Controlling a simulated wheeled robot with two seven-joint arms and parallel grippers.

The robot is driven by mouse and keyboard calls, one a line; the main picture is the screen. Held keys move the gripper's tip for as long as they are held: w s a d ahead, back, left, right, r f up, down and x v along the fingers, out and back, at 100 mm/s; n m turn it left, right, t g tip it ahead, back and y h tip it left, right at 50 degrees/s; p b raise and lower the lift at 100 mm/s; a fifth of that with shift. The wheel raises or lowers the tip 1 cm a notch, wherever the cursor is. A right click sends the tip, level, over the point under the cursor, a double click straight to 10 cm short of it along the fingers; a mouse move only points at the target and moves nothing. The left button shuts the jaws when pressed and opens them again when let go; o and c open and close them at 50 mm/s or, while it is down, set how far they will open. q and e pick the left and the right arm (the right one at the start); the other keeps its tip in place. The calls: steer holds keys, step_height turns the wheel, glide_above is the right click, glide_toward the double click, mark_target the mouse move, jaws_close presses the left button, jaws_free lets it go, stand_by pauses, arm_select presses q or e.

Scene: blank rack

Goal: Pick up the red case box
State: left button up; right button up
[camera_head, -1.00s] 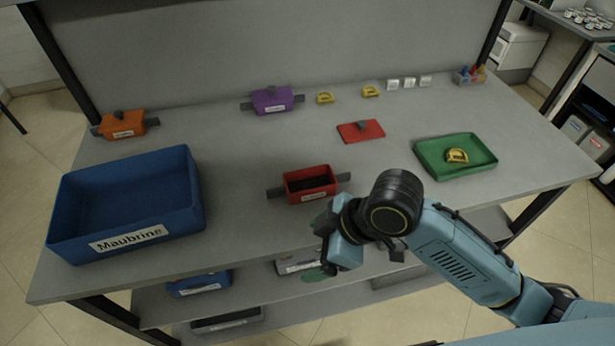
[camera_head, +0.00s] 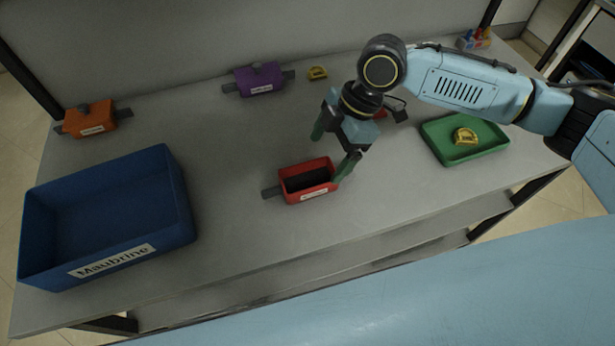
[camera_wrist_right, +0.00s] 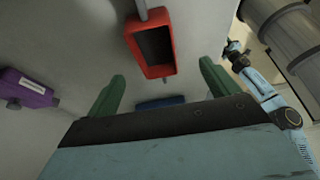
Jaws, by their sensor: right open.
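The red case box (camera_head: 291,190) sits open-topped on the table in the head view, with a dark inside, a front label and a grey side handle. It also shows in the wrist view (camera_wrist_right: 134,42), above the space between the fingers. My right gripper (camera_head: 332,150) is open and empty. Its green fingers stand apart above and behind the box, one fingertip overlapping the box's right end in the picture. Contact cannot be told. In the wrist view, the right gripper (camera_wrist_right: 160,87) shows its fingers spread wide. My left arm shows small at the right; its jaws are unclear.
An orange case (camera_head: 90,122) and a purple case (camera_head: 258,80) stand at the back. A green tray (camera_head: 438,140) with a yellow object (camera_head: 465,136) is right. A red lid (camera_head: 375,115) is mostly hidden behind my arm.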

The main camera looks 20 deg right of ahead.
mark_target(305, 184)
steer(key=x, duration=0.8)
steer(key=shift+w+a+f, duration=0.25)
steer(key=shift+w, duration=0.15)
steer(key=shift+a+f, duration=0.15)
steer(key=shift+f, duration=0.3)
steer(key=shift+f, duration=0.1)
steer(key=shift+c, duration=0.5)
steer(key=c, duration=1)
